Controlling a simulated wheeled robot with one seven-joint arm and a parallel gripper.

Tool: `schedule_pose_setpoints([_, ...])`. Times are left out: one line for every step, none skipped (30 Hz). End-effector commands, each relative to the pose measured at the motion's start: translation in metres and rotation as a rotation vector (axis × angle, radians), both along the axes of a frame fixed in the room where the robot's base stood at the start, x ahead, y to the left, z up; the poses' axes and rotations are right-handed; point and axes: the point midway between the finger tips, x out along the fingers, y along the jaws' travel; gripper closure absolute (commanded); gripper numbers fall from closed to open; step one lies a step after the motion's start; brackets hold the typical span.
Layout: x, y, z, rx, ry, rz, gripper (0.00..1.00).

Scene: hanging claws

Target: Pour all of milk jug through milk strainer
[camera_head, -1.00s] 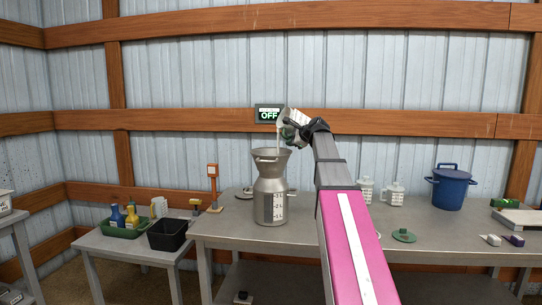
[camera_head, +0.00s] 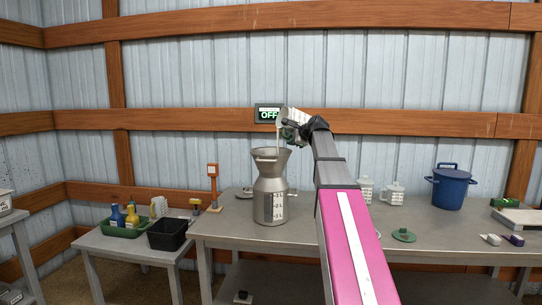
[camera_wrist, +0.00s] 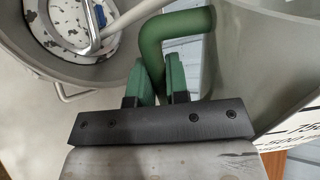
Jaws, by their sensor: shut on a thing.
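The milk jug (camera_head: 293,116), grey with a white scale label, is tilted above the mouth of the metal milk strainer can (camera_head: 270,188). A thin pale streak hangs from its lip toward the can's flared top, apparently milk. My gripper (camera_head: 304,131) is shut on the jug's green handle (camera_wrist: 172,22). In the wrist view, its green fingers (camera_wrist: 160,82) close around the handle, and the jug's wall (camera_wrist: 262,55) fills the right. The can's rim and inside (camera_wrist: 45,62) show at left, with a spotted metal disc and a bar inside. The jug's remaining contents are hidden.
The grey table (camera_head: 345,235) holds the can, two white jugs (camera_head: 393,193), a green lid (camera_head: 404,235) and a blue lidded pot (camera_head: 449,188). A lower table at left carries a green tray (camera_head: 122,230) and a black bin (camera_head: 168,234). A sign (camera_head: 268,114) reads OFF.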

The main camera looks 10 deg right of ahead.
Motion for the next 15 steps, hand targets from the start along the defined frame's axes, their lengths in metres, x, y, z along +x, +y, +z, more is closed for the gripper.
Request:
schedule_pose_setpoints([0.0003,-0.0002,0.0011,-0.004,-0.004,-0.001,1.00])
schedule_pose_setpoints([0.0004,-0.0003,0.0014,-0.008,-0.005,-0.001,1.00])
schedule_pose_setpoints([0.0004,-0.0004,0.0016,-0.012,-0.006,-0.001,1.00])
schedule_pose_setpoints([0.0004,-0.0004,0.0017,-0.015,-0.007,0.000,1.00])
schedule_pose_setpoints([0.0004,-0.0006,0.0019,-0.019,-0.008,-0.001,1.00])
schedule_pose_setpoints([0.0005,-0.0008,0.0021,-0.024,-0.010,-0.001,1.00])
schedule_pose_setpoints([0.0005,-0.0009,0.0023,-0.027,-0.011,-0.001,1.00])
schedule_pose_setpoints([0.0005,-0.0010,0.0023,-0.030,-0.012,-0.001,1.00])
schedule_pose_setpoints([0.0006,-0.0012,0.0026,-0.035,-0.013,-0.001,1.00])
schedule_pose_setpoints([0.0006,-0.0014,0.0027,-0.037,-0.015,-0.002,1.00])
schedule_pose_setpoints([0.0006,-0.0014,0.0029,-0.041,-0.014,-0.002,1.00])
schedule_pose_setpoints([0.0007,-0.0016,0.0031,-0.045,-0.016,-0.002,1.00])
schedule_pose_setpoints([0.0007,-0.0017,0.0033,-0.048,-0.017,-0.001,1.00])
schedule_pose_setpoints([0.0007,-0.0018,0.0035,-0.050,-0.018,-0.002,1.00])
schedule_pose_setpoints([0.0008,-0.0019,0.0036,-0.054,-0.020,-0.002,1.00])
